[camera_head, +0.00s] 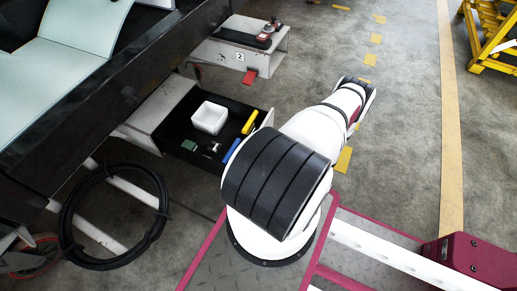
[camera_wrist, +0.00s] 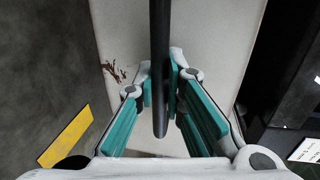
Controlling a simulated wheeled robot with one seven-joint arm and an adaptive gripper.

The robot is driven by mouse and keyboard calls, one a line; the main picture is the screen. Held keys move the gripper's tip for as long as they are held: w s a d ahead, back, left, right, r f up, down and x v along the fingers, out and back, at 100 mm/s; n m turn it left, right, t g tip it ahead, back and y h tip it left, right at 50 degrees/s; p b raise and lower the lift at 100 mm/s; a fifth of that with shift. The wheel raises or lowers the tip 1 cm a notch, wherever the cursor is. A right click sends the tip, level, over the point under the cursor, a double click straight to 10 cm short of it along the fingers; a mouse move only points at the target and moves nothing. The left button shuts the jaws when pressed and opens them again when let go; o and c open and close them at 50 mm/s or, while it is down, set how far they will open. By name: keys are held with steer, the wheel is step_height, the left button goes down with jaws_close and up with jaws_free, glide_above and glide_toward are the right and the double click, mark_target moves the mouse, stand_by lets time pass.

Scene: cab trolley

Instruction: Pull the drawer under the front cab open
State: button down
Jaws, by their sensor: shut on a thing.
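The drawer (camera_head: 175,144) is a dark tray sticking out of a white housing under the cab's dark side. Its open top shows, with a white bin, a yellow item, a blue item and small green and grey items inside. In the wrist view a dark, round handle bar (camera_wrist: 160,30) runs down the middle in front of a pale panel (camera_wrist: 215,45). My gripper (camera_wrist: 160,90) is shut on this bar, its teal pads on either side.
A second white housing (camera_head: 268,65) marked 2 stands farther back, with a red-handled item on top. A coiled black hose (camera_head: 65,215) hangs at lower left. A yellow rack (camera_head: 490,40) stands at upper right. Clear grey floor with yellow markings lies to the right.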

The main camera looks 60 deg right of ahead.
steer(key=shift+s, duration=0.7)
steer(key=c, duration=1.7)
jaws_free()
steer(key=shift+o, duration=0.2)
